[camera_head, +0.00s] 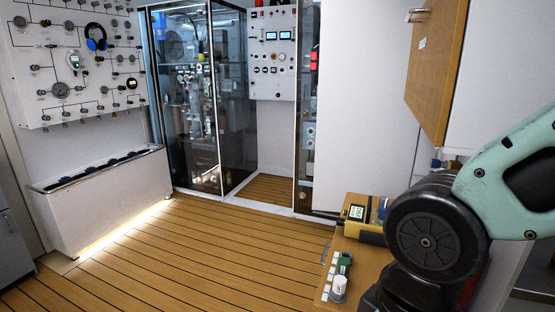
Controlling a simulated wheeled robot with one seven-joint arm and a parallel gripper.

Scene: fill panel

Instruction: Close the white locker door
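A tall plain white panel (360,105) stands right of centre, beside the glass cabinets. I see no handle on it, and I cannot tell whether it is the locker door or a locker's side. At the upper right, a wooden door (437,65) with a small handle (418,15) is on or beside a white cabinet (502,70). My arm comes in from the right edge and hides part of this area. My gripper is out of view.
A wooden counter (365,265) with a yellow meter (362,225) and small containers (339,288) is at the lower right. A dark glass door (230,90) stands open at the back. A white planter-like box (105,205) lines the left wall. The plank floor (200,255) is clear.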

